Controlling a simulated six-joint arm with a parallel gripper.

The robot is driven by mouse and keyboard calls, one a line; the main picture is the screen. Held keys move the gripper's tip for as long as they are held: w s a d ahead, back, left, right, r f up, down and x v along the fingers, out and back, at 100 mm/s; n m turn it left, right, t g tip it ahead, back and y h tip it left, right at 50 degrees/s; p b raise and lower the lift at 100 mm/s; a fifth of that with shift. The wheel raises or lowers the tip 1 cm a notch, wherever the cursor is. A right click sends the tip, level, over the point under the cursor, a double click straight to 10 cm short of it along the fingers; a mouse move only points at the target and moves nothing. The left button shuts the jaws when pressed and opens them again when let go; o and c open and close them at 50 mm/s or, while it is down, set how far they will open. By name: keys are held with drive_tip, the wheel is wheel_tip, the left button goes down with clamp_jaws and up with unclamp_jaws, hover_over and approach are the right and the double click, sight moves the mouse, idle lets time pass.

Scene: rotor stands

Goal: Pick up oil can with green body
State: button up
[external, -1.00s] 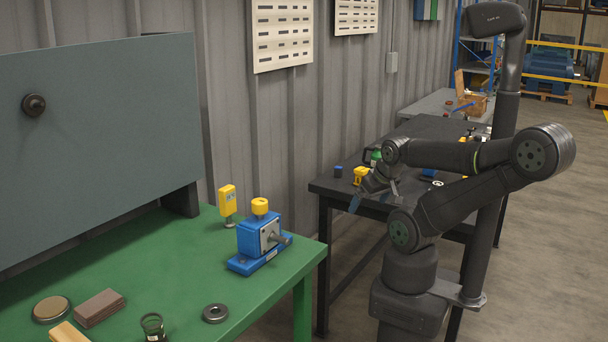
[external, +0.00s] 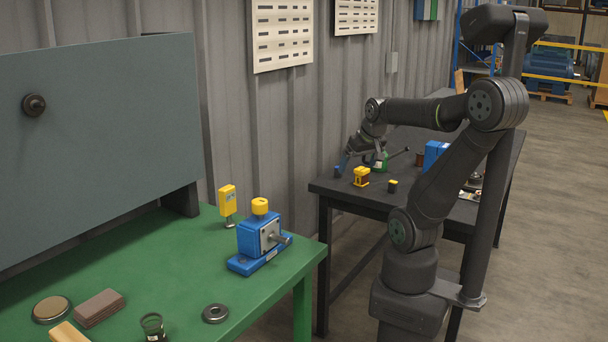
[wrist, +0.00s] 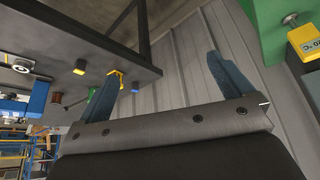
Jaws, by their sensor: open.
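The oil can (external: 381,161) has a green body and a thin dark spout pointing right. It stands on the dark table near its far left side, partly hidden by my gripper in the external view. My gripper (external: 358,158) is above that table's left end, beside the can, with its jaws apart. In the wrist view my gripper (wrist: 162,70) shows two blue-grey fingers spread wide with nothing between them. A small green shape left of the fingers there may be the can; it is too small to be sure.
Near the can are a yellow-and-dark part (external: 361,176), a small blue block (external: 338,172), a small yellow-topped part (external: 393,186) and a blue box (external: 434,155). The green table (external: 190,275) stands at left with a blue machine (external: 259,238). A corrugated wall is behind.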

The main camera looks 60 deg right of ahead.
drive_tip(key=w+d+r+m, duration=0.15)
drive_tip(key=w+d, duration=0.25)
drive_tip(key=d, duration=0.4)
drive_tip(key=w+d+r, duration=0.3)
drive_tip(key=w+d, duration=0.1)
drive_tip(key=d, duration=0.4)
drive_tip(key=w+d+r, duration=0.2)
drive_tip(key=w+d, duration=0.3)
drive_tip(key=d, duration=0.4)
drive_tip(key=s+d+f+m+g, duration=0.1)
drive_tip(key=d+f, duration=0.3)
drive_tip(key=d, duration=0.9)
drive_tip(key=d+f+m+g, duration=0.1)
drive_tip(key=d+f, duration=0.3)
drive_tip(key=d, duration=1)
drive_tip(key=shift+t+h, duration=0.3)
drive_tip(key=shift+h, duration=0.1)
drive_tip(key=x, duration=1.1)
drive_tip(key=shift+s+a+f, duration=0.15)
drive_tip(key=shift+a, duration=0.1)
drive_tip(key=shift+x, duration=2.75)
drive_tip(key=shift+s, duration=0.15)
drive_tip(key=c, duration=1.3)
